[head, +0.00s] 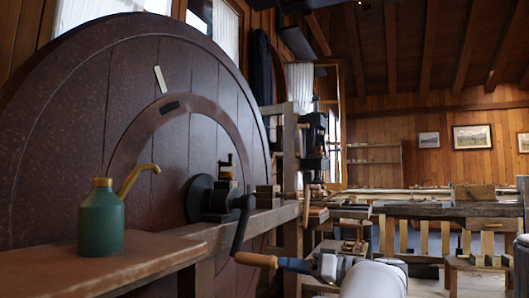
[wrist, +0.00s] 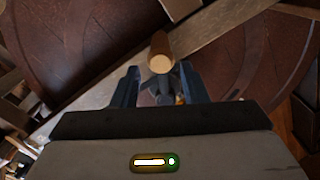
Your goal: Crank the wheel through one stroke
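The big dark brown wheel (head: 85,130) fills the left of the head view, and it also shows in the wrist view (wrist: 70,45). A dark crank arm (head: 242,226) hangs down from the shaft, tilted slightly left. Its wooden handle (head: 255,260) points right, towards my gripper (head: 284,264). In the wrist view the handle (wrist: 160,52) lies end-on between the two fingertips of my gripper (wrist: 160,74), with a gap visible on each side. The fingers are apart. I cannot tell how far the handle reaches in between them.
A wooden bench beam (head: 150,262) runs in front of the wheel. A green oil can (head: 101,222) with a brass spout stands on it. Workbenches (head: 440,209) stand at the back right.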

